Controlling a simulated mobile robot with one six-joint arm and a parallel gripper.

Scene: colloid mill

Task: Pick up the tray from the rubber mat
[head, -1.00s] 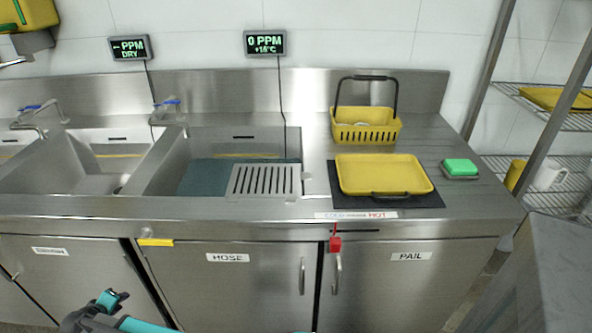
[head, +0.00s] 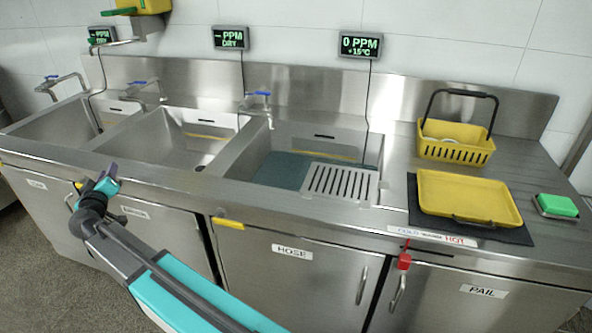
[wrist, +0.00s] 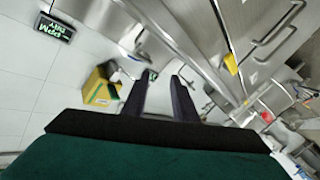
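The yellow tray (head: 466,196) lies flat on the black rubber mat (head: 418,222) on the steel counter at the right in the head view. A dark handle shows at its front edge. My gripper (head: 103,178) is at the left of the head view, in front of the sinks and far from the tray. In the wrist view my gripper's two dark fingers (wrist: 160,82) stand apart with nothing between them. The tray cannot be made out in the wrist view.
A yellow basket (head: 455,147) with a raised dark handle stands behind the tray. A green sponge (head: 557,205) lies right of the mat. A slotted steel plate (head: 340,183) lies over the right sink, left of the mat. A red tag (head: 404,261) hangs below the counter edge.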

